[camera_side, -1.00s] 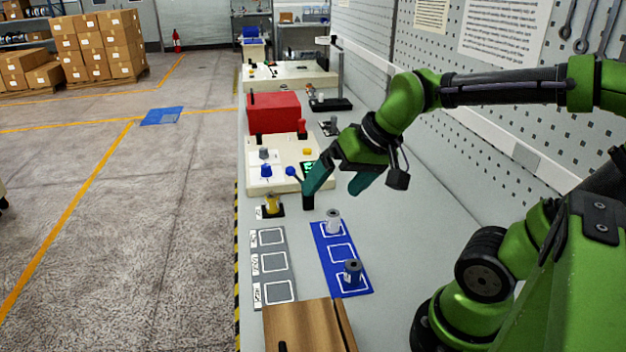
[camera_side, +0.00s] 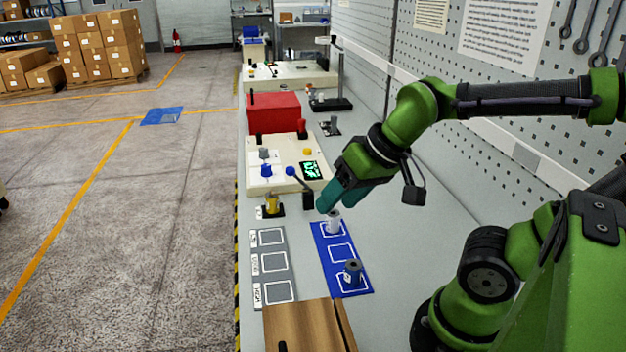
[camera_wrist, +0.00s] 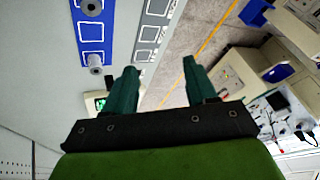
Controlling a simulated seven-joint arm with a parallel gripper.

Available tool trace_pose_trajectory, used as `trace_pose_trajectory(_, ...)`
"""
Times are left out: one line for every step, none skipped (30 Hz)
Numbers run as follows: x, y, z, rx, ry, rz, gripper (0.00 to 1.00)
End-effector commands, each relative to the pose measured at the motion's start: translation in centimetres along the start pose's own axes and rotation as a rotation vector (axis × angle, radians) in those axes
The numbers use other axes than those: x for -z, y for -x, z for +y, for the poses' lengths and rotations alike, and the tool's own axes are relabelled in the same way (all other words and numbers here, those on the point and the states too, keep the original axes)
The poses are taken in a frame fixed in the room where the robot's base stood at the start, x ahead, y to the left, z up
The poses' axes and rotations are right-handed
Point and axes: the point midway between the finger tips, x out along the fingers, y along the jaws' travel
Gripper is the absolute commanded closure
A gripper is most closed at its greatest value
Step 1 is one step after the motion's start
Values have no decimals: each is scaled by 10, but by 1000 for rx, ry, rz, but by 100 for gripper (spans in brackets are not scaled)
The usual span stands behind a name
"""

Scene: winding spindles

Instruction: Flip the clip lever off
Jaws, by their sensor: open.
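A lever with a blue ball knob (camera_side: 291,171) leans up and to the left from a small black base (camera_side: 308,200); I cannot tell for sure that it is the clip lever. My gripper (camera_side: 338,202) is open and empty, to the right of that base and just above a grey spindle (camera_side: 333,222). Its two teal fingers point down and stand apart in the wrist view (camera_wrist: 160,68). The lever is not clearly seen in the wrist view.
The grey spindle and a darker one (camera_side: 353,272) stand on a blue mat (camera_side: 341,252), left of which lies a grey mat (camera_side: 271,251). Behind are a cream panel (camera_side: 286,184) with a screen and a red box (camera_side: 273,112).

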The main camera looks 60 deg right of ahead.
Motion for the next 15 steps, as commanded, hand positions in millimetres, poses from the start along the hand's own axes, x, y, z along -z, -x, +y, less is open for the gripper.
trace_pose_trajectory(1,-10,4,-35,18,-47,52)
trace_pose_trajectory(1,-16,8,-59,30,-74,57)
trace_pose_trajectory(1,-24,12,-95,48,-112,63)
trace_pose_trajectory(2,-30,17,-123,63,-139,67)
trace_pose_trajectory(2,-36,20,-153,79,-166,72)
trace_pose_trajectory(3,-44,26,-194,100,-201,78)
trace_pose_trajectory(3,-50,31,-226,118,-226,83)
trace_pose_trajectory(4,-56,35,-258,136,-249,87)
trace_pose_trajectory(5,-64,41,-302,160,-281,93)
trace_pose_trajectory(5,-70,45,-336,179,-302,98)
trace_pose_trajectory(6,-76,50,-370,200,-322,100)
trace_pose_trajectory(7,-84,56,-418,228,-351,100)
trace_pose_trajectory(8,-89,60,-453,250,-369,100)
trace_pose_trajectory(9,-94,65,-490,273,-386,100)
trace_pose_trajectory(11,-101,71,-541,305,-409,100)
